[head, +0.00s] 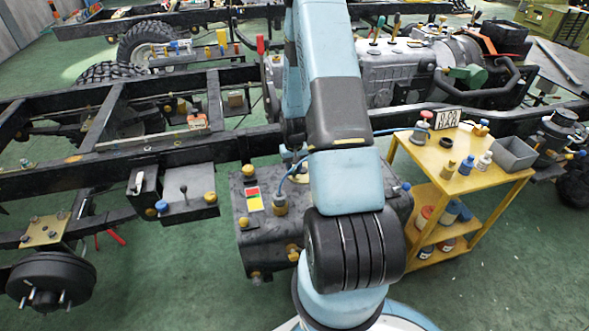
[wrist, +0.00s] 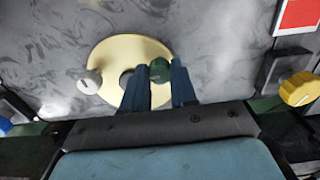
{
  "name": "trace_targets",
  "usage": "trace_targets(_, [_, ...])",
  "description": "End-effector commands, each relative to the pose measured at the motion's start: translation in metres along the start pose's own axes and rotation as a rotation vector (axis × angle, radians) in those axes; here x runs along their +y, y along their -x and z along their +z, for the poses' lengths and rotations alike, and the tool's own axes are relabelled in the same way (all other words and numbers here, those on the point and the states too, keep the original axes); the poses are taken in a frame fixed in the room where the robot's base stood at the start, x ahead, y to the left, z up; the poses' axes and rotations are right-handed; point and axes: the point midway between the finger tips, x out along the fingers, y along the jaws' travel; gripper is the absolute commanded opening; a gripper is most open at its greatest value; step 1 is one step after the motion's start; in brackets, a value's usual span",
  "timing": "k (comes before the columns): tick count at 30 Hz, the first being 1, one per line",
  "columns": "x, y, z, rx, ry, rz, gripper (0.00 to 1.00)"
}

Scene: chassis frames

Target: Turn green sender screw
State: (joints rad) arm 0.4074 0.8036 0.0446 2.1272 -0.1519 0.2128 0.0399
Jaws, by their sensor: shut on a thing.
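The green sender screw (wrist: 160,69) stands on a round cream plate (wrist: 112,52) on the grey tank top. My gripper (wrist: 158,88) has its two dark blue fingers on either side of the green screw, shut on it. A white screw (wrist: 90,82) sits at the left of the same plate. A dark round part (wrist: 126,78) lies between the two screws, partly hidden by the left finger. In the head view my arm covers the gripper and the green screw; the tank (head: 262,232) shows below and left of it.
A yellow knob (wrist: 299,89) on a dark block and a red label (wrist: 298,14) lie to the right in the wrist view. A yellow cart (head: 447,183) with bottles and a grey bin stands right of the arm. Black chassis rails (head: 140,165) run behind the tank.

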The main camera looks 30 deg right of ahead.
Motion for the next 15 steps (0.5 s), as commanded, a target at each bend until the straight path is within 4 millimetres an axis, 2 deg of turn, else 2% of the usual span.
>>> trace_targets(15, [0.0,-0.0006,0.002,-0.005,0.059,0.0,0.0])
